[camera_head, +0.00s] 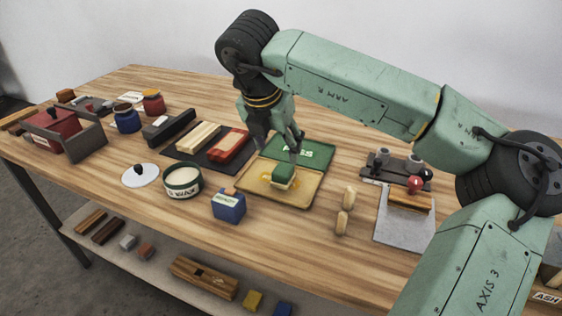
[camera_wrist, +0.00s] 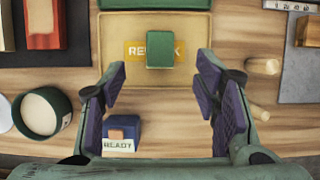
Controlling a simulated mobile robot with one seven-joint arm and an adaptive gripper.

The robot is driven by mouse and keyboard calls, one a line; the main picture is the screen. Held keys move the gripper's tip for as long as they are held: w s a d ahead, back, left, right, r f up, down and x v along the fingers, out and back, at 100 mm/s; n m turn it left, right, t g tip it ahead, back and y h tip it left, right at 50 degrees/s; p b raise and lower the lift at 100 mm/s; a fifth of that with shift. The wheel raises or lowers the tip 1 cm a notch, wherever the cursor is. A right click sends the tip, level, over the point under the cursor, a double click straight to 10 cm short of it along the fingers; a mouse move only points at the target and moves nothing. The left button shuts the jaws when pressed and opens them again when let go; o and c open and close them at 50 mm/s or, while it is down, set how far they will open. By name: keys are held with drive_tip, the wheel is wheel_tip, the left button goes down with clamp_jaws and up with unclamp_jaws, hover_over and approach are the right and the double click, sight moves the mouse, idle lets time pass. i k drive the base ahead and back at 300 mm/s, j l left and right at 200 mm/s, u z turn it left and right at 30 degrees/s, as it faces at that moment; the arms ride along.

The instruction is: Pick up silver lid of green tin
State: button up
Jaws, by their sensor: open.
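The silver lid (camera_head: 140,175) has a black knob and lies flat on the table, left of the green tin. The green tin (camera_head: 183,182) stands open, with a pale cream inside and a label on its side. In the wrist view the tin (camera_wrist: 40,112) is at the left, and a pale edge at the picture's left border may be the lid. My gripper (camera_head: 280,148) is open and points down over the tray area, to the right of and beyond the tin and lid. In the wrist view nothing is between its fingers (camera_wrist: 161,85).
A green block (camera_head: 283,177) sits on the yellow half of a two-part tray (camera_head: 257,187), under my gripper. A blue box (camera_head: 229,207) stands near the tin. A dark mat (camera_head: 178,151) with wooden and red blocks lies behind. Bare table surrounds the lid's front.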

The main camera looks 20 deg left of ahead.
sight(142, 174)
drive_tip(key=u, duration=1.4)
